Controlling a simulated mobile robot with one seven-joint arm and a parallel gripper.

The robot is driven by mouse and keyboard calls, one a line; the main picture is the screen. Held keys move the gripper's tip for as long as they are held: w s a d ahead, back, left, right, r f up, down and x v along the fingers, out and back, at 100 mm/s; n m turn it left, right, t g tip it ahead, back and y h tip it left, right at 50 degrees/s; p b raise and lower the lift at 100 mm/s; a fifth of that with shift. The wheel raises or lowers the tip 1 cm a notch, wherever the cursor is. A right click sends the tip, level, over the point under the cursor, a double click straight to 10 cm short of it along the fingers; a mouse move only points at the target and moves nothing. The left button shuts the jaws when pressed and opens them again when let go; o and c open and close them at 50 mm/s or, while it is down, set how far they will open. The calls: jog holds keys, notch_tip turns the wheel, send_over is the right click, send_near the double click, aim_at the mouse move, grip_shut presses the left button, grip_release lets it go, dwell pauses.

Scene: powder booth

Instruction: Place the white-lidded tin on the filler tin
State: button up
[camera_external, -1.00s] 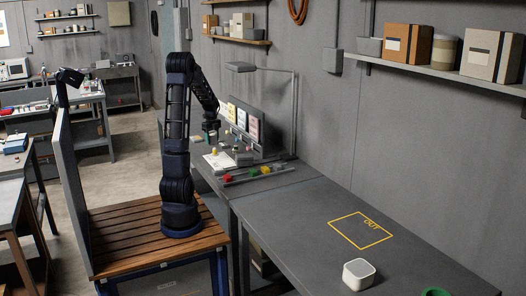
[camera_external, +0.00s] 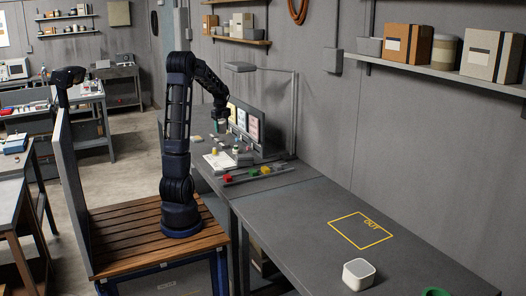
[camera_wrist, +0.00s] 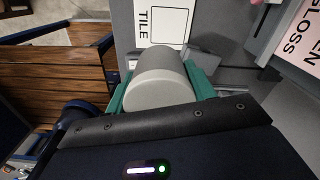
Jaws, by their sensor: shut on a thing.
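In the wrist view a cylindrical tin (camera_wrist: 160,80) with a pale, off-white near end and a grey side lies between the green fingers of my gripper (camera_wrist: 158,74). It looks like the white-lidded tin, and the gripper is shut on it. In the external view my gripper (camera_external: 221,121) hangs in the air over the far bench, and the held tin is too small there to make out clearly. Small items (camera_external: 244,159) stand on that bench below it. I cannot tell which of them is the filler tin.
A card reading TILE (camera_wrist: 166,20) and a pink GLOSS card (camera_wrist: 300,38) show in the wrist view. The near bench holds a white container (camera_external: 359,273) and a yellow OUT outline (camera_external: 360,231).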

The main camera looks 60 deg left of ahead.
jog(key=w+d+r+m, duration=0.2)
jog(key=w+d+m, duration=0.3)
jog(key=w+d, duration=1.8)
jog(key=w+d+r+m, duration=0.1)
jog(key=w+d+m, duration=0.3)
jog(key=d, duration=1.3)
jog(key=w+d+r+m, duration=0.1)
jog(key=w+d, duration=0.6)
jog(key=d, duration=0.9)
jog(key=s+d+m, duration=0.1)
jog(key=d+m, duration=0.1)
jog(key=d, duration=1.3)
jog(key=r+m, duration=0.1)
jog(key=m, duration=0.5)
send_over(360, 268)
notch_tip(360, 268, down, 19)
jog(key=shift+f, duration=0.15)
